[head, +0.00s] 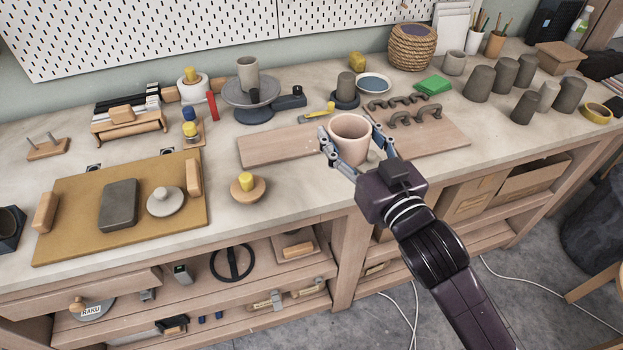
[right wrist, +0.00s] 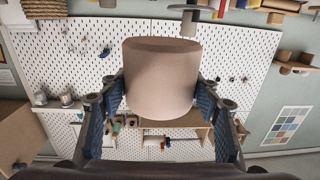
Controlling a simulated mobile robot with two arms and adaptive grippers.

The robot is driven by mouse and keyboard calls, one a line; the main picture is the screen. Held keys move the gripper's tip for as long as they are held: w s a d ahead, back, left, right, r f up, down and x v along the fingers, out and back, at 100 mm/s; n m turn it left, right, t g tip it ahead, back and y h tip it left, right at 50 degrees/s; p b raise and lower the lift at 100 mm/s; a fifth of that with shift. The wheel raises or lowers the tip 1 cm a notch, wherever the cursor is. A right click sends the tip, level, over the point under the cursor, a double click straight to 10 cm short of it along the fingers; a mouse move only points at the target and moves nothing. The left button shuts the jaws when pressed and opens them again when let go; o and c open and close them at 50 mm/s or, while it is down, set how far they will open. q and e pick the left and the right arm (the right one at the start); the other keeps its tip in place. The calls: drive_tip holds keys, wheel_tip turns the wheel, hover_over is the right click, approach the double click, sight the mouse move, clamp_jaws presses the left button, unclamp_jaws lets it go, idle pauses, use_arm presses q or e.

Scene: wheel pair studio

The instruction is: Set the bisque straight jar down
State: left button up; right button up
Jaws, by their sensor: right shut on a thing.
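The bisque straight jar (head: 350,150) is a pale pinkish, open-topped cylinder, held roughly upright in the head view. My right gripper (head: 355,147) is shut on it, one finger on each side. In the right wrist view the jar (right wrist: 162,82) sits between the two dark padded fingers. In the head view it overlaps the gap between two wooden boards, a bare left one (head: 275,147) and a right one (head: 445,137) bearing grey handles. I cannot tell how far its base is above the bench. My left gripper is not in view.
Several grey handles (head: 415,116) lie close right of the jar. A dark cylinder on a small stand (head: 345,98) and a blue-filled bowl (head: 374,84) are behind. A yellow-topped wooden disc (head: 249,190) is at left. Several grey pots (head: 505,75) stand at right.

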drive_tip(key=w+a+r+n+g+y, duration=0.2)
drive_tip(key=w+a+r+n+y, duration=0.1)
drive_tip(key=w+a+r+y, duration=0.1)
drive_tip(key=w+a+r, duration=0.1)
drive_tip(key=w+a, duration=0.1)
drive_tip(key=shift+a+r, duration=0.35)
drive_tip(key=shift+a, duration=0.05)
wheel_tip(320, 180, down, 20)
drive_tip(key=shift+r+p, duration=0.2)
drive_tip(key=shift+p, duration=0.2)
drive_tip(key=shift+f, duration=0.1)
drive_tip(key=shift+f, duration=0.15)
drive_tip(key=o, duration=1.4)
drive_tip(key=shift+o, duration=0.2)
